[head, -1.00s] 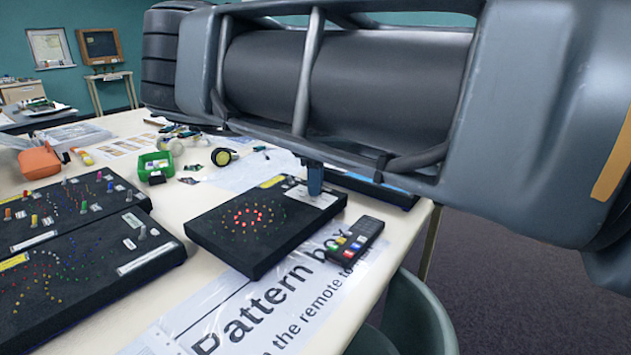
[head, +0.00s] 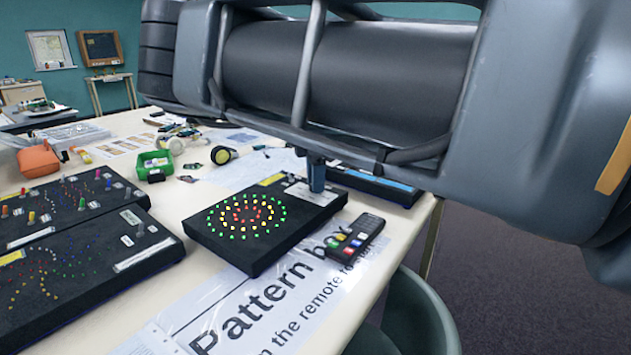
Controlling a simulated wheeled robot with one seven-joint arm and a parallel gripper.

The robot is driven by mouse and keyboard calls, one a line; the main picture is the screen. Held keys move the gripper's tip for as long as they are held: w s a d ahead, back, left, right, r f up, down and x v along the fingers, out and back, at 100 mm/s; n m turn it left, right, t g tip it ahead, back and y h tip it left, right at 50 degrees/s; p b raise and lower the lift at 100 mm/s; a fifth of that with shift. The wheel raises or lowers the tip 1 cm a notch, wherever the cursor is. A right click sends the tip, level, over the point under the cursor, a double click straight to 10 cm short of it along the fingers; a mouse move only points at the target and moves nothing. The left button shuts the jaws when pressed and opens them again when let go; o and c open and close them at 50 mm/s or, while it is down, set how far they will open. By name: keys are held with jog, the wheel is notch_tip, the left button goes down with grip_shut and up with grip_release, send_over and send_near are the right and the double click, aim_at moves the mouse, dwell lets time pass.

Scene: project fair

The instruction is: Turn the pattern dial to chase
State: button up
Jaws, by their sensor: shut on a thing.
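The pattern box (head: 252,262) is a black box on the table with rings of small lights on its top. Red, yellow and green rings are lit. A white label strip (head: 305,195) is on its far right part. My gripper (head: 316,187) points down onto that right part, with only its bluish tip showing below my arm. The dial itself is hidden at the gripper's tip, and its setting cannot be read. The gripper appears shut on the dial.
A black remote with coloured buttons (head: 354,239) lies right of the box, on the printed "Pattern box" sheet (head: 275,305). Other black light boxes (head: 85,275) stand at left. A green tray (head: 155,164) is behind. A chair (head: 415,315) stands at the table's front right edge.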

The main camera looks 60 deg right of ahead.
jog(key=n+b, duration=0.1)
jog(key=n, duration=0.5)
jog(key=shift+n, duration=0.3)
jog(key=n+b, duration=0.1)
jog(key=n, duration=0.4)
jog(key=shift+n, duration=0.4)
jog(key=o, duration=1.1)
jog(key=shift+r+b, duration=0.3)
jog(key=shift+r, duration=3.6)
